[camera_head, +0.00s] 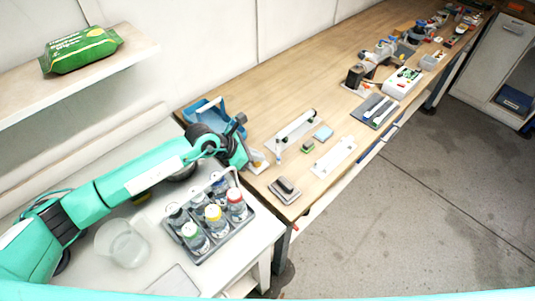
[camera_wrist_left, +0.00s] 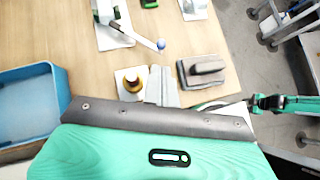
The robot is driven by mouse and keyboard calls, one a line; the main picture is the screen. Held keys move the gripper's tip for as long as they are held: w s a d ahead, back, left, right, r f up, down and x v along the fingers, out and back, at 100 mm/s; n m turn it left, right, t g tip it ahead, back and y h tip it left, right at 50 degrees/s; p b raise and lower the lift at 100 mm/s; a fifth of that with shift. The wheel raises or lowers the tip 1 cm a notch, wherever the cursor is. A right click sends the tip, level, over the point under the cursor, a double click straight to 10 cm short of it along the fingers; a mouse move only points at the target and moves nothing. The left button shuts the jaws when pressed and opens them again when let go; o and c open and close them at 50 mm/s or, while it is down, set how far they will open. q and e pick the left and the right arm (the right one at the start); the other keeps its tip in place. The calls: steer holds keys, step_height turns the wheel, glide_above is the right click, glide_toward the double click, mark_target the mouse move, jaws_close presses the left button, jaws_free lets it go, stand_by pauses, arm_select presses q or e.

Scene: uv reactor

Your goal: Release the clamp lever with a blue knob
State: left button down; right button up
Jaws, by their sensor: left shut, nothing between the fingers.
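The clamp lever is a pale arm (camera_wrist_left: 142,38) on a white base plate, with a blue knob (camera_wrist_left: 161,44) at its free end, in the left wrist view. In the head view the clamp fixture (camera_head: 296,126) stands on the near end of the wooden bench, and its lever end and knob are too small to make out well. My left gripper (camera_wrist_left: 163,88) is shut and empty, its fingers short of the blue knob and apart from it. In the head view the left gripper (camera_head: 245,155) is left of the fixture; its fingertips are hard to make out.
A blue bin (camera_wrist_left: 28,103) lies left of the gripper. A yellow-topped item (camera_wrist_left: 130,82) and a grey block (camera_wrist_left: 202,70) flank the fingers. A bottle rack (camera_head: 215,240) stands on the near table.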

arm_select(q)
steer(key=p+x, duration=0.1)
steer(key=x, duration=0.2)
steer(key=shift+w+d+f, duration=0.15)
steer(key=shift+d, duration=0.15)
steer(key=shift+w+d+f, duration=0.15)
steer(key=shift+d+f, duration=0.15)
steer(key=shift+f, duration=0.2)
steer(key=shift+d, duration=0.1)
steer(key=shift+s+d+f+b, duration=0.1)
steer(key=shift+s+d+b, duration=0.15)
steer(key=shift+d+b, duration=0.4)
steer(key=shift+d, duration=0.55)
steer(key=shift+a, duration=0.1)
steer(key=shift+a, duration=0.1)
